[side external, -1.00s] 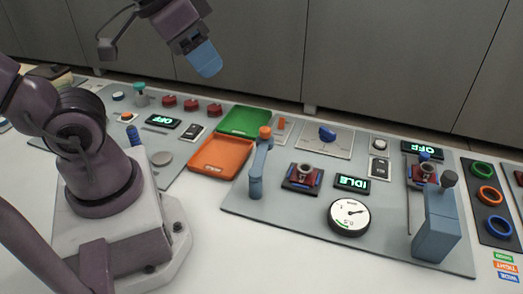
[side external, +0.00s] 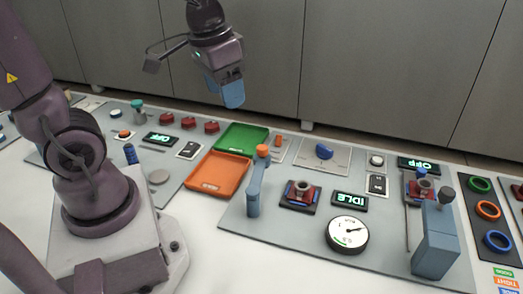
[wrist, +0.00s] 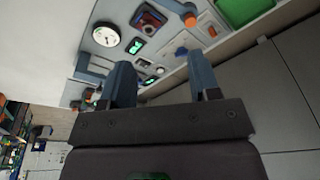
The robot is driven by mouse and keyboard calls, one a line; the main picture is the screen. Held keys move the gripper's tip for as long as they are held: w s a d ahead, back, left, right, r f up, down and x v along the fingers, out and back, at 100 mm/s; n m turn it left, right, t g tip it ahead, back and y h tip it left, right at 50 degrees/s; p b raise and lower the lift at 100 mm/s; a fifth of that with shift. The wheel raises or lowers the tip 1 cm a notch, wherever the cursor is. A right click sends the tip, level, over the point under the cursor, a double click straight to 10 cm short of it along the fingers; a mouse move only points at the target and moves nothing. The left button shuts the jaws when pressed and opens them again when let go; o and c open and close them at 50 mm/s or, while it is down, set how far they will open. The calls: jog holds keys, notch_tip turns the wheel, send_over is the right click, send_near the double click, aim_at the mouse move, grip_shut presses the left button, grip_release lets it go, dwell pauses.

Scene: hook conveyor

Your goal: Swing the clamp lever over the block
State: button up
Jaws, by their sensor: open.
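A blue lever with an orange knob (side external: 262,151) stands on the grey panel, left of a dark-and-red block with a round ring on top (side external: 300,194). The lever's arm points away from the side camera, beside the block and not over it. In the wrist view the orange knob (wrist: 190,20) and the block (wrist: 150,19) show near the top edge. My gripper (side external: 232,96) hangs high above the back of the panel, well apart from the lever. Its two blue fingers (wrist: 163,80) are spread and empty in the wrist view.
Right of the block are an IDLE display (side external: 350,200) and a round gauge (side external: 347,235). A blue post with a dark knob (side external: 436,240) stands at the right. Green (side external: 243,137) and orange (side external: 218,175) trays lie left of the lever. Grey cabinets rise behind.

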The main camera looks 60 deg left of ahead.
aim_at(262, 147)
jog(key=w+a+f+m+g, duration=0.2)
jog(key=w+a+f+m, duration=0.3)
jog(key=w+a+f, duration=0.45)
jog(key=f, duration=0.4)
jog(key=w+d+f, duration=0.1)
jog(key=f, duration=0.7)
jog(key=shift+w+d+f, duration=0.25)
jog(key=shift+f, duration=0.05)
grip_shut()
